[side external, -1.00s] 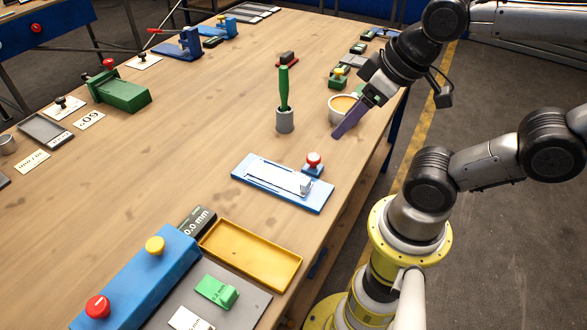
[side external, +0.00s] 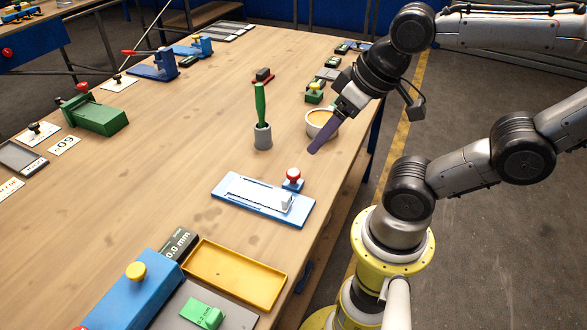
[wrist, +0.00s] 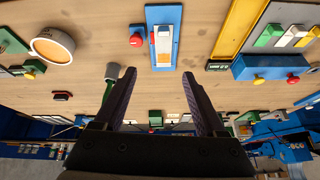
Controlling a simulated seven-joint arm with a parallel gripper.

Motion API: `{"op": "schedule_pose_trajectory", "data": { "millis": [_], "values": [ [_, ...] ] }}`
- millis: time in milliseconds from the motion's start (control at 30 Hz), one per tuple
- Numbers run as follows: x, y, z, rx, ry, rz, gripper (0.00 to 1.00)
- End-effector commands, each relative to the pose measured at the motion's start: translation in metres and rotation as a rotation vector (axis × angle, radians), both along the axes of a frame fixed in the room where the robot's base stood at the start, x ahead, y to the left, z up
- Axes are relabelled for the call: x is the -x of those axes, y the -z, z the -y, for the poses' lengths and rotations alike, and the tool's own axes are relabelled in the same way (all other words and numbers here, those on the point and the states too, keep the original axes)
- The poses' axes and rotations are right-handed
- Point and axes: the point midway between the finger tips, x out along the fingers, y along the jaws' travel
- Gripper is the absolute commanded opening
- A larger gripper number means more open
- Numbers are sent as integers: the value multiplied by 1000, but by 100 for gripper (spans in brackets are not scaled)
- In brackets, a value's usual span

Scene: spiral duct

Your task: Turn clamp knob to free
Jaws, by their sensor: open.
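A red round knob (side external: 293,175) stands on a small blue block at the back edge of a blue plate (side external: 240,208) that carries a white slide. The wrist view shows this red knob (wrist: 136,40) left of the white slide. Other knobs are in view, and no label shows which is the clamp knob. My gripper (side external: 314,148) is above the table beside the tan-filled cup, behind the red knob and apart from it. In the wrist view its dark purple fingers (wrist: 158,80) are spread with nothing between them. The knob's pointer or setting is too small to read.
The cup (side external: 320,123) and a grey holder with a green handle (side external: 262,132) stand close to my gripper. A yellow tray (side external: 235,275) and a blue box with a yellow knob (side external: 135,271) are nearer the camera.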

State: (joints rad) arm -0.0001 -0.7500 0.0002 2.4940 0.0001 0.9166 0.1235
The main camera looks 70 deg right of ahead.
Motion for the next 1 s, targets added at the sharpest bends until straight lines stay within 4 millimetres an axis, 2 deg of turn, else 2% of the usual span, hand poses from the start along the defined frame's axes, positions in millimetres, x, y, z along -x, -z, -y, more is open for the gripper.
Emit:
{"op": "schedule_pose_trajectory", "data": {
  "millis": [133,267,500,700,1000],
  "values": [
    [-9,-11,1,-100,209,-35,73],
    [-28,-14,9,-188,463,-121,73],
    [-74,2,36,-268,908,-314,73],
    [-93,24,55,-257,1016,-412,73],
    [-92,49,60,-251,1036,-442,73]
  ]
}}
